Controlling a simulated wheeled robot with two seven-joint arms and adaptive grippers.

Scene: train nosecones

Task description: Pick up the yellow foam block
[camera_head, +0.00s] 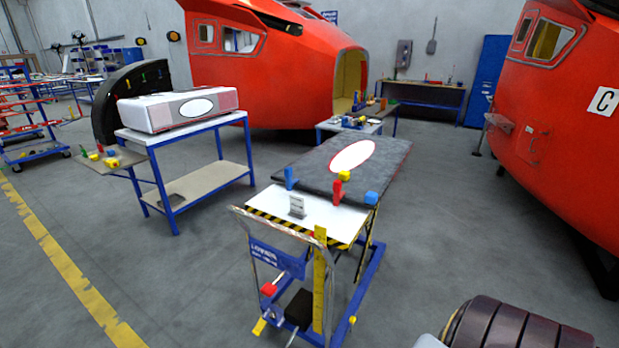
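A small yellow block (344,176) sits on the dark grey panel on top of the lift cart, near the panel's front edge. Smaller yellow pieces (112,162) also lie on a shelf at the left. Neither gripper's fingers show in the view, and nothing is seen touching the yellow block.
The lift cart (322,218) has a push handle (240,211) at its front. A blue-framed workbench (181,137) with a long white and pink box (178,108) stands left. Red train nosecones (268,75) stand behind and at right (560,140). Grey floor is open left of the cart.

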